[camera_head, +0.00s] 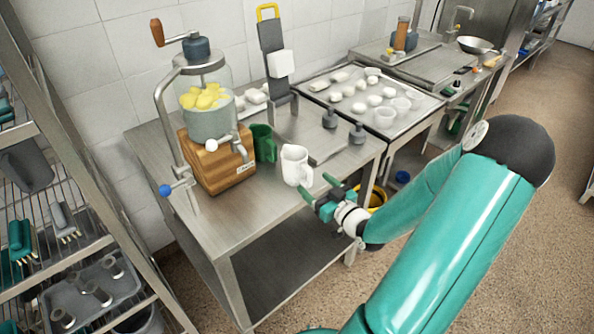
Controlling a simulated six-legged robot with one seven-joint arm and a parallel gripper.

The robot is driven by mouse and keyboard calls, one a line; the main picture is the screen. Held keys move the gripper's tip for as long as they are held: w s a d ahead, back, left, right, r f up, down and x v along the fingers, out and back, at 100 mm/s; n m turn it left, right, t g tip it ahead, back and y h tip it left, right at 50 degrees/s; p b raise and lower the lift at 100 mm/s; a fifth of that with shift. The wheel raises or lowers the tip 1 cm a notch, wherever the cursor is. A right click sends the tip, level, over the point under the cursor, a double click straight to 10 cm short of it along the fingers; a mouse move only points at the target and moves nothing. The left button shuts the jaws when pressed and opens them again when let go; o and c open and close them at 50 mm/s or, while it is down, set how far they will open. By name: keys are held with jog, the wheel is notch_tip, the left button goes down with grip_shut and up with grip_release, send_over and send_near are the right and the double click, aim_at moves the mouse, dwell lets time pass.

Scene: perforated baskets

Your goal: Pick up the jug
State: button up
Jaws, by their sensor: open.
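A white jug (296,166) stands upright on the steel table (262,205), near its front right part. My gripper (318,189) reaches in from the right at the table's front edge. Its green fingers are open and point toward the jug, just right of its lower part. Nothing shows between the fingers. I cannot tell whether a fingertip touches the jug. A green jug (263,143) stands just behind and left of the white one.
A glass dispenser (207,120) on a wooden block stands left of the jugs. Dark-handled tools (356,133) lie to the right. A tray of dough pieces (410,112) lies on the table beyond. A wire rack (95,160) stands at the left. The table's front left is clear.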

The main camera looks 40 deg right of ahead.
aim_at(311, 180)
jog(key=w, duration=0.5)
jog(key=shift+w+d, duration=0.2)
jog(key=shift+w, duration=0.15)
grip_shut()
